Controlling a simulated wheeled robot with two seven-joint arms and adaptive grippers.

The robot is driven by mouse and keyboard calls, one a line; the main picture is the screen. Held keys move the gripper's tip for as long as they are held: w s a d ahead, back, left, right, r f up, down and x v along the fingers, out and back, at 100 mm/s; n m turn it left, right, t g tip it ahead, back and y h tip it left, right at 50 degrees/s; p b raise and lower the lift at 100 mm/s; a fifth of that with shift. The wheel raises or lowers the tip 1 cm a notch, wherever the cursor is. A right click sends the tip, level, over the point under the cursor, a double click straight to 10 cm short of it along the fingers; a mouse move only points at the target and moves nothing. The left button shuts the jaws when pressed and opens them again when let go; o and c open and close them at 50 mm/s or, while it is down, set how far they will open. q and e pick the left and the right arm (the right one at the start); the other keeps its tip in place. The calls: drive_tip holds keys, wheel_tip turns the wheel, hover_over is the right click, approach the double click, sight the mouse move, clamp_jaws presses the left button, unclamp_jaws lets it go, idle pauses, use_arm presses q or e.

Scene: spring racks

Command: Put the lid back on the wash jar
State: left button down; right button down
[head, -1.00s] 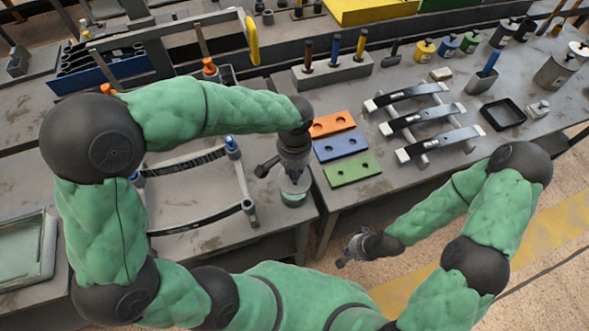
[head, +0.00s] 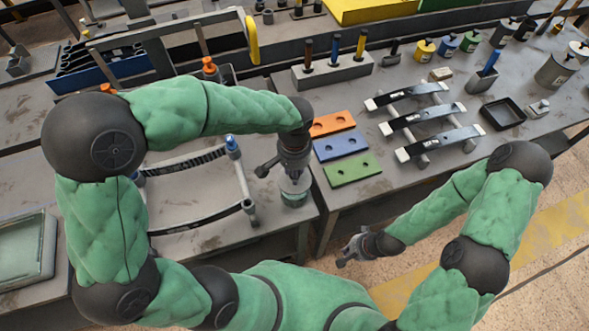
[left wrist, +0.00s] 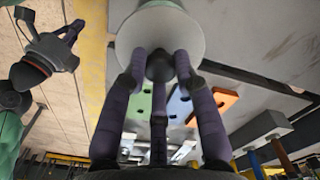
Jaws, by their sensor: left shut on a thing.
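The wash jar (head: 293,199), a small greenish jar, stands near the right corner of the left bench. My left gripper (head: 294,178) is directly above it, pointing down. In the left wrist view its three purple fingers (left wrist: 160,75) are closed around the dark knob (left wrist: 160,65) of a pale round lid (left wrist: 180,28). The lid is at the jar's mouth; whether it rests on the rim is hard to tell. My right gripper (head: 352,252) is empty, off the bench edge above the floor. It also shows in the left wrist view (left wrist: 48,35), with its fingers apart.
A frame with dark straps (head: 200,225) lies left of the jar. Orange (head: 332,118), blue (head: 341,147) and green plates (head: 352,177) lie on the right bench. A spring rack (head: 425,120) stands beyond them. A glass-like tray (head: 50,250) is at far left.

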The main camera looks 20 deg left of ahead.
use_arm(q)
drive_tip(key=shift+c, duration=1.9)
unclamp_jaws()
drive_tip(key=shift+r, duration=0.1)
drive_tip(key=shift+r+p, duration=2.75)
drive_tip(key=shift+r, duration=0.7)
clamp_jaws()
